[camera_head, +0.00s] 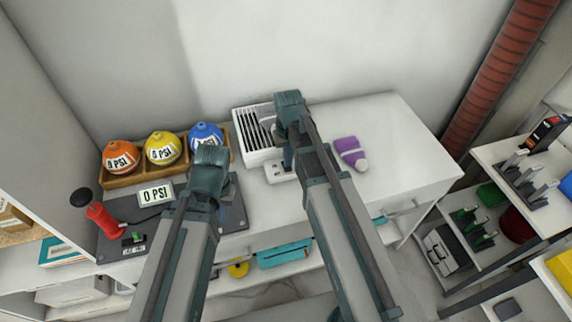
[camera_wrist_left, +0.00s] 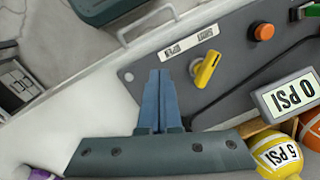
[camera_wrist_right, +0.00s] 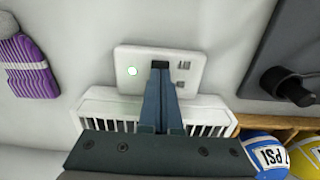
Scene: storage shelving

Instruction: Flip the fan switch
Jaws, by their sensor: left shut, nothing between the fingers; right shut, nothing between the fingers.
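The fan is a white box with a slatted grille (camera_head: 252,139) against the back of the white counter. A small white switch plate (camera_head: 272,175) lies in front of it, partly hidden by my right arm.
The dark panel (camera_head: 234,215) carries a yellow knob (camera_wrist_left: 207,69), an orange button (camera_wrist_left: 264,32) and a 0 PSI display (camera_head: 156,195). Orange, yellow and blue balls (camera_head: 206,137) sit in a wooden tray behind it. A purple item (camera_head: 348,149) lies right of the fan. The counter's right end is clear.

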